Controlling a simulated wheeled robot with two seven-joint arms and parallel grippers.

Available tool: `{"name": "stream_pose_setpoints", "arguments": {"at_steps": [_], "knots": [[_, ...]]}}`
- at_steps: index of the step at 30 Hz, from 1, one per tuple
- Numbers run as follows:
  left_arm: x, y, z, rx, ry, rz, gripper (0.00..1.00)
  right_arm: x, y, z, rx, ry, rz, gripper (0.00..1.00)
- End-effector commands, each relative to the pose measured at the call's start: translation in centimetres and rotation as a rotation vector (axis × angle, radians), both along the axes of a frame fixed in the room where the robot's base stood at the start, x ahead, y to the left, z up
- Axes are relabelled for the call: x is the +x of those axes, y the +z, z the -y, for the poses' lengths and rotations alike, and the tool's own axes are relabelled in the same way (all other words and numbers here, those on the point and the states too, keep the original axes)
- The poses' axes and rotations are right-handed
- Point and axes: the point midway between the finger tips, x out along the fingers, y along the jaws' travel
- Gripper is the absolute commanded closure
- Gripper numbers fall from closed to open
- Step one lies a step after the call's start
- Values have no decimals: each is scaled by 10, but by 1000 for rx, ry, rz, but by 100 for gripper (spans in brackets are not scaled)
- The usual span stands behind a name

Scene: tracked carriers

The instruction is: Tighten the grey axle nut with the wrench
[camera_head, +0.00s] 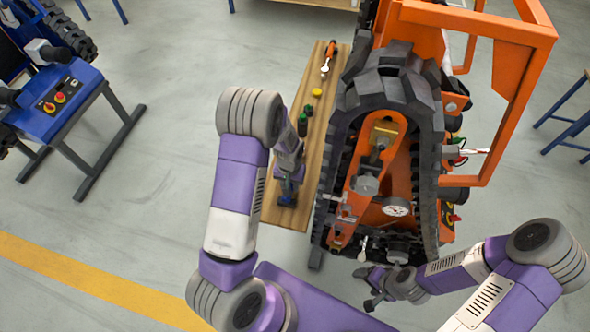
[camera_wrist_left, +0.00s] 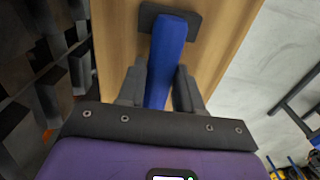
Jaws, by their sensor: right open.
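A blue handle (camera_wrist_left: 166,60) with a dark, flat end lies between the fingers of my left gripper (camera_wrist_left: 158,85) in the left wrist view. The fingers flank it closely; I cannot tell whether they grip it. In the head view, my left gripper (camera_head: 289,178) is over the wooden bench, with the blue piece (camera_head: 287,200) below it. I cannot tell whether this is the wrench. My right gripper (camera_head: 368,288) is open and empty by the lower end of the carrier's track. A grey round part (camera_head: 366,185) sits on the carrier's orange side; I cannot single out the axle nut.
The orange tracked carrier (camera_head: 420,12) stands right of the bench (camera_head: 277,214). A gauge (camera_head: 396,207) is on the carrier. A blue stand (camera_head: 62,100) is far left. Open floor lies between.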

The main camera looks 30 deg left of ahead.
Motion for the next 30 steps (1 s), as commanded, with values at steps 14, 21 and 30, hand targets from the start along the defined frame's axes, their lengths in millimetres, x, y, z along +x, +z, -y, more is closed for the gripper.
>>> {"name": "stream_pose_setpoints", "arguments": {"at_steps": [14, 21, 30], "knots": [[0, 1, 0, 0, 0, 1, 100, 0, 1, 0, 0, 0, 0, 24], [0, 16, 0, 0, 0, 2, 100, 0, 12, 0, 0, 0, 0, 24], [0, 40, 0, 0, 0, 2, 100, 0, 29, 0, 0, 0, 0, 24]]}}
